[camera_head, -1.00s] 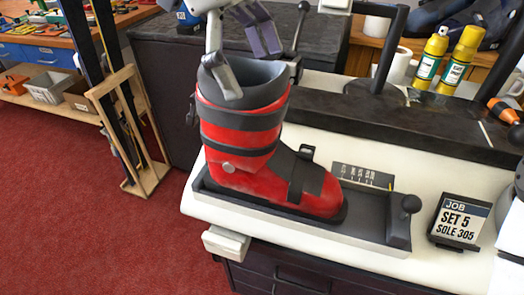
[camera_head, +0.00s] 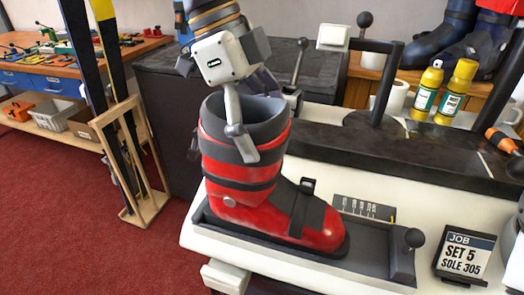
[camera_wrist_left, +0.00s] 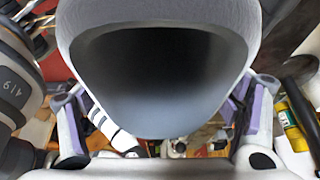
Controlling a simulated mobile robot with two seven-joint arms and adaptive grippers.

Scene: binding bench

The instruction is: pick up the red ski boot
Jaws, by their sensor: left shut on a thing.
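The red ski boot (camera_head: 262,211) has a grey cuff and dark straps. It stands upright in the black tray of a sole fixture (camera_head: 372,256) on the white bench top, and I see no gap under its sole. My left gripper (camera_head: 256,132) is over the boot's open top, with one finger against the outside of the near cuff wall. In the left wrist view its fingers are on both sides of the grey cuff (camera_wrist_left: 160,25), shut on it. The far finger is mostly hidden in the head view.
A knobbed lever (camera_head: 414,238) and a job sign (camera_head: 464,252) stand right of the boot. Yellow bottles (camera_head: 456,91) and an orange-handled tool (camera_head: 503,140) are behind, right. Skis in a wooden rack (camera_head: 130,160) stand left. Red carpet is open at lower left.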

